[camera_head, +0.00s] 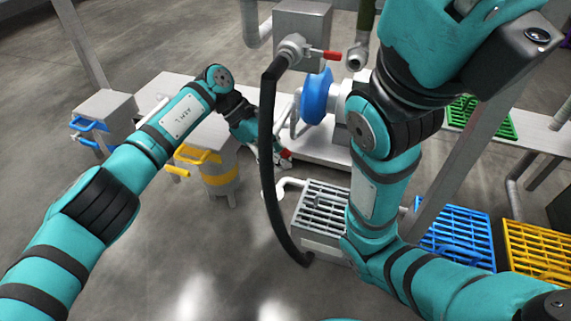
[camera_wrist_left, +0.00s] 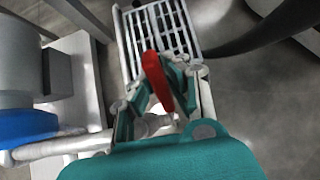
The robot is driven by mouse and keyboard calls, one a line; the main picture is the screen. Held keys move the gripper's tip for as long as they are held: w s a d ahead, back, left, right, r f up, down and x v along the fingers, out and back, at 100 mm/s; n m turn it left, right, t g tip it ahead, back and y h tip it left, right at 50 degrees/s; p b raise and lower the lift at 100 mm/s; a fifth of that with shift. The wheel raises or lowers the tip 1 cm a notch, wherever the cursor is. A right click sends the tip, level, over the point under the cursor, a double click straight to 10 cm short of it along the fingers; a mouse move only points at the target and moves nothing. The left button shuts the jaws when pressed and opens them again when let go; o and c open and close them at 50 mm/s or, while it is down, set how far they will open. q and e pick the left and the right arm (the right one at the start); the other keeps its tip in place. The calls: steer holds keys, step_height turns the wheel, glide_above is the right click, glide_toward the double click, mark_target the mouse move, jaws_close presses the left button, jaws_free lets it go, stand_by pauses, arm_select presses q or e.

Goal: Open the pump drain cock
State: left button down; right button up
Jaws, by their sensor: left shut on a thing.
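The pump drain cock has a red lever (camera_head: 286,154), low in front of the pump's blue casing (camera_head: 316,96). In the left wrist view the red lever (camera_wrist_left: 156,78) stands between the fingers, with a pale valve body (camera_wrist_left: 152,124) beneath it. My left gripper (camera_head: 273,153) is shut on this lever; it also shows in the left wrist view (camera_wrist_left: 158,90). The fingers partly hide the lever and body. The blue casing (camera_wrist_left: 25,127) is at the left of that view. My right arm crosses the right side; its gripper is out of view.
A black hose (camera_head: 267,150) hangs close beside my left gripper, from an upper red-handled valve (camera_head: 325,55) to the floor. A grey grated drain box (camera_head: 300,222) stands below. Blue (camera_head: 455,237) and yellow (camera_head: 538,250) grates lie at right. A yellow-handled unit (camera_head: 221,176) stands left.

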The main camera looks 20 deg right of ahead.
arm_select(q)
steer(key=shift+w+a+r+g+h+b, duration=0.25)
steer(key=shift+w+a+g+h, duration=0.2)
steer(key=shift+h, duration=0.25)
steer(key=shift+w+a+r+g+h+b, duration=0.3)
steer(key=shift+a+h, duration=0.2)
steer(key=shift+h, duration=0.2)
steer(key=c, duration=1.3)
jaws_free()
steer(key=shift+f, duration=0.1)
step_height(320, 180, up, 10)
